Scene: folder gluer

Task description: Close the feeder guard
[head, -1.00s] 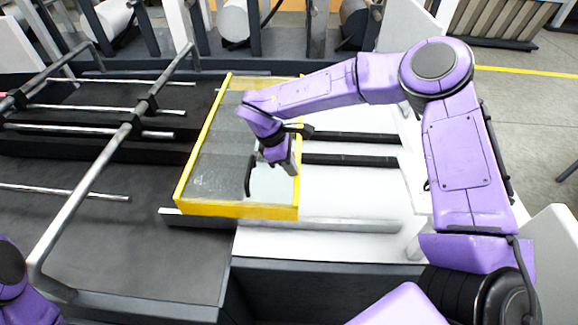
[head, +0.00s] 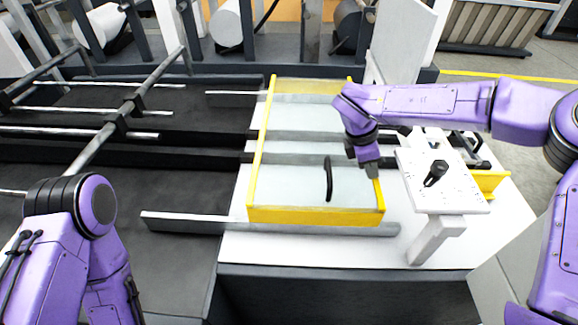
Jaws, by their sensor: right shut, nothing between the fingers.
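The feeder guard (head: 318,215) is a clear panel in a yellow frame with a black upright handle (head: 328,180). It sits over the white bed and the dark rails, just left of a white plate. My right gripper (head: 367,172) is shut and empty. It points down over the guard's right edge, to the right of the handle and apart from it. I cannot tell whether it touches the frame. My left arm shows at the lower left, but its gripper is out of view.
A white plate with a black knob (head: 435,173) stands right of the guard, close to my right forearm. A metal rail (head: 180,223) runs along the guard's front. Dark belts with metal bars (head: 88,160) lie to the left. White rolls (head: 225,25) stand behind.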

